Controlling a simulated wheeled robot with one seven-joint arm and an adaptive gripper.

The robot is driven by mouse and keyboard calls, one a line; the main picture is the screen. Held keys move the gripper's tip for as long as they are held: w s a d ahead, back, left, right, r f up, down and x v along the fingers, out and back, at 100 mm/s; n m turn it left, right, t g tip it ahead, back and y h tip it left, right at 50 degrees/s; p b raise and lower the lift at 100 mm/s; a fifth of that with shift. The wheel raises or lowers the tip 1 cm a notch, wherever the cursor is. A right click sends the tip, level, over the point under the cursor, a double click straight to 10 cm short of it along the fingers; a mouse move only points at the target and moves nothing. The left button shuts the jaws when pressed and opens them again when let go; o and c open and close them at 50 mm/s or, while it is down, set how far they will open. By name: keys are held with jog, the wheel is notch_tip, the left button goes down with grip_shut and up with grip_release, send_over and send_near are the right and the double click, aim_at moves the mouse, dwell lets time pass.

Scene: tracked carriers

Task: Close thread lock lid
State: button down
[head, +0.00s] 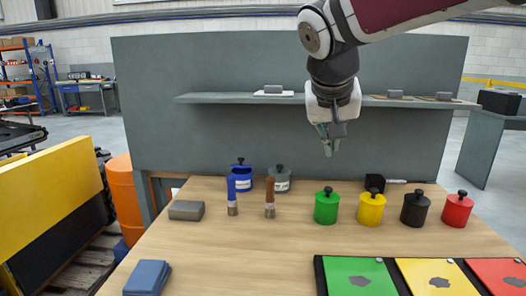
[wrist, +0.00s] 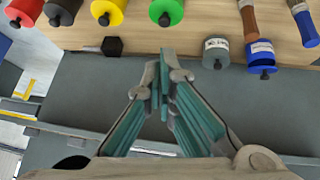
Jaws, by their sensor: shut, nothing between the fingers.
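Two labelled pots stand at the back of the table: a blue pot (head: 243,181) and a grey pot (head: 281,184). Their label text is too small to read, so I cannot tell which is the thread lock. In the wrist view the grey pot (wrist: 216,48) and blue pot (wrist: 261,52) are to the right of my gripper. My gripper (head: 330,148) is shut and empty, hanging in front of the grey panel, above and right of both pots.
Green (head: 326,209), yellow (head: 371,211), black (head: 415,210) and red (head: 457,212) knobbed pots line the right. A shelf (head: 220,98) crosses the panel behind my gripper. The front middle table is clear.

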jog(key=w+a+t+y+b, duration=0.1)
jog(key=w+a+t, duration=0.1)
jog(key=w+a, duration=0.75)
jog(key=w+a+t+y+b, duration=0.1)
jog(key=w+a+t, duration=0.1)
jog(key=w+a, duration=0.75)
jog(key=shift+n, duration=0.3)
jog(key=w+f, duration=0.1)
jog(key=f, duration=0.1)
jog(key=w+a+f, duration=0.1)
jog(key=w, duration=0.1)
jog(key=w+a+f, duration=0.1)
jog(key=f, duration=0.1)
jog(key=shift+w+a+f, duration=0.15)
jog(key=shift+w+f, duration=0.05)
jog(key=shift+f, duration=0.1)
jog(key=f+b, duration=0.2)
jog(key=shift+s+f, duration=0.3)
jog(key=shift+f, duration=0.1)
jog(key=shift+s+f+b, duration=0.25)
jog(key=shift+f+b, duration=0.05)
jog(key=shift+f, duration=0.25)
